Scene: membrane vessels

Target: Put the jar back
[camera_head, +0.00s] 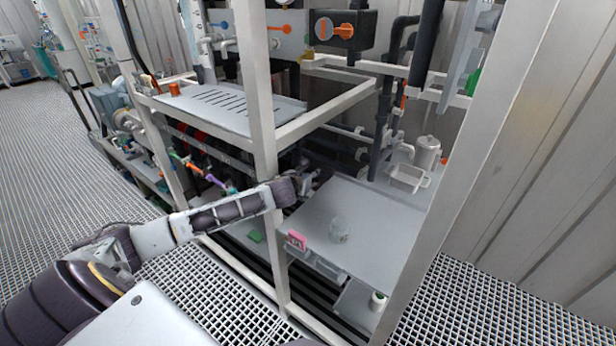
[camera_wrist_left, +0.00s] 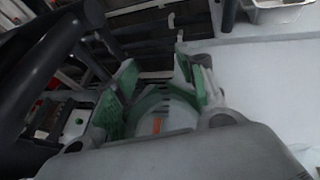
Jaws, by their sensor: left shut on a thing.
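My left gripper (camera_head: 308,180) reaches in past the frame post, over the back left edge of the grey shelf (camera_head: 365,215). In the left wrist view its green-padded fingers (camera_wrist_left: 155,90) are shut on a pale, rounded thing, which looks like the jar (camera_wrist_left: 178,116), with a small orange mark low on it. Its outline is dim, and in the head view the gripper and arm mostly hide it. My right gripper is not in view.
A pink box (camera_head: 296,239) is at the shelf's front left edge. A metal canister (camera_head: 427,152) and a white tray (camera_head: 407,179) are at the back right. White posts (camera_head: 262,110) and dark pipes (camera_head: 383,120) hem in the arm. The shelf's middle is mostly clear.

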